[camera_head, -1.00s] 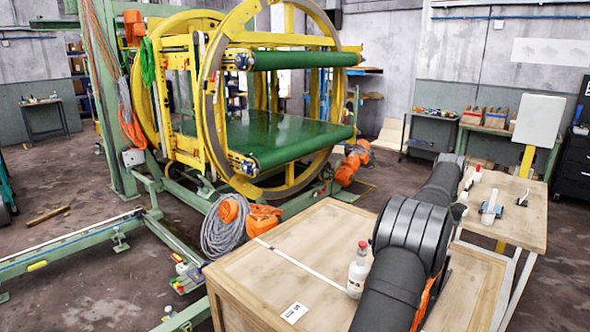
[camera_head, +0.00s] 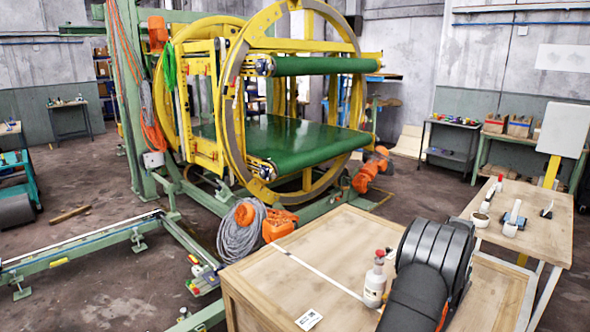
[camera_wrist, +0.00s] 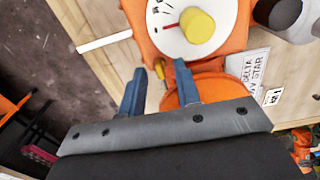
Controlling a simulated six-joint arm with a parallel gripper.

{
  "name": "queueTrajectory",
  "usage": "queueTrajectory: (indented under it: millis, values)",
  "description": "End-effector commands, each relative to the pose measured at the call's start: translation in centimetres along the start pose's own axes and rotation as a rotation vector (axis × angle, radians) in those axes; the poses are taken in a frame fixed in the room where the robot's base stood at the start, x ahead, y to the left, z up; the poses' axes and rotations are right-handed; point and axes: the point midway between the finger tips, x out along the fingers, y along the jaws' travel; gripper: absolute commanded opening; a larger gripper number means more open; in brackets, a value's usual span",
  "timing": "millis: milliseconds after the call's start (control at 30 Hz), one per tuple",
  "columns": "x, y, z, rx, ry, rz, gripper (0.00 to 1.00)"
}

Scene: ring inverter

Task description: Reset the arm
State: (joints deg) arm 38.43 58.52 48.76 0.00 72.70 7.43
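My gripper (camera_wrist: 160,68) shows in the wrist view with its two blue-grey fingers apart. Nothing is clamped between them. Beyond the fingertips is an orange body with a white dial (camera_wrist: 168,42) and a yellow knob (camera_wrist: 199,26). A small yellow-orange part shows in the gap between the fingers; I cannot tell how far beyond them it is. In the head view my thick black arm stands at the lower right, and my gripper is not visible there.
A wooden crate (camera_head: 262,282) carries a white bottle (camera_head: 375,282) close to my arm. A side table (camera_head: 541,226) with small items stands at right. The yellow ring inverter (camera_head: 234,90) with green belts stands behind the crate. Floor at left is mostly clear.

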Motion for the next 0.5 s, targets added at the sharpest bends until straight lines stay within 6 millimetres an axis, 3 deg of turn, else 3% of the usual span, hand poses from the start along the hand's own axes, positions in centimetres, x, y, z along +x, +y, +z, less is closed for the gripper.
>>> queueTrajectory:
  millis: [367,500]
  values:
    - [0.1,0.0,0.0,-0.001,0.0,0.0,0.3]
    - [-0.9,0.0,-0.1,0.0,0.002,0.0,0.3]
